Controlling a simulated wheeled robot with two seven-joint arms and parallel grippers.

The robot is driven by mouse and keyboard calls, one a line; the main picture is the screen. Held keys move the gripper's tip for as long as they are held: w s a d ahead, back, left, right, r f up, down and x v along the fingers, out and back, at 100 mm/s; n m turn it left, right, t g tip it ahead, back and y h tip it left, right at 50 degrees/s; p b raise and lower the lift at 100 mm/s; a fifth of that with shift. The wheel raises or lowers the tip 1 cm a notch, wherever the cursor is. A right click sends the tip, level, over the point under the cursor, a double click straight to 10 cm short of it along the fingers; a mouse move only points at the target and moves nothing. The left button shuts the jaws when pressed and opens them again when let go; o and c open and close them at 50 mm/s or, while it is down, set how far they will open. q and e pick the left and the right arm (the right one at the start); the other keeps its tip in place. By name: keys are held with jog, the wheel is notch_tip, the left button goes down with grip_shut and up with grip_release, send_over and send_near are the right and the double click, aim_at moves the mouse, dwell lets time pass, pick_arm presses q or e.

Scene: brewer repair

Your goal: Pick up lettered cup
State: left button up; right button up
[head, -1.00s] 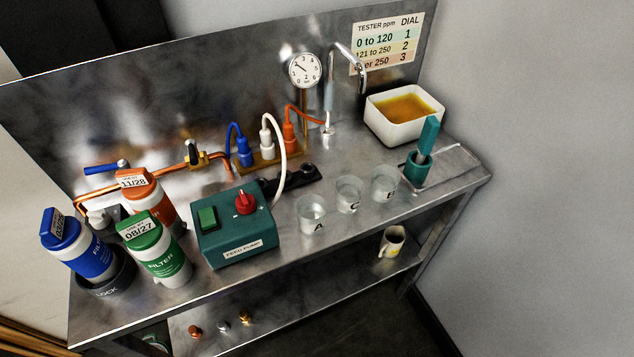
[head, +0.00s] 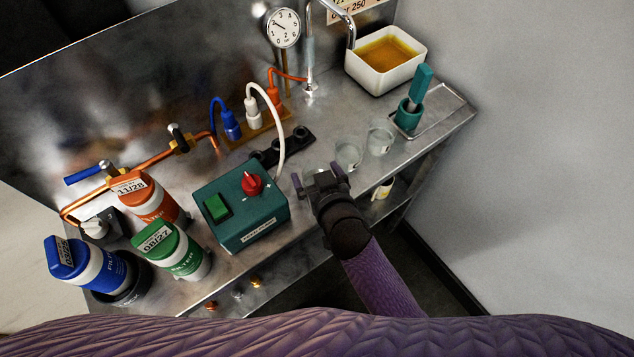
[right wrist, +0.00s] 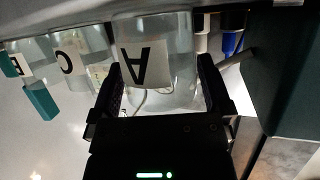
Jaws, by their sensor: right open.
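My right gripper (head: 318,175) is open at the front edge of the steel bench, its fingers pointing toward the back. In the right wrist view, the clear cup lettered A (right wrist: 180,55) appears upside down between my open fingers (right wrist: 160,88); the jaws are not closed on it. The head view mostly hides this cup behind the gripper. A second clear cup (head: 348,155), lettered C in the wrist view (right wrist: 78,62), stands beside it. A third clear cup (head: 380,138) stands further right; its letter is hard to read. My left gripper is not in view.
The teal feed pump box (head: 240,207) stands close left of my right gripper. Filter bottles (head: 178,252) crowd the left. A mug (head: 382,188) sits on the lower shelf.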

jog(key=shift+r, duration=0.1)
jog(key=c, duration=1.1)
jog(key=shift+r, duration=0.1)
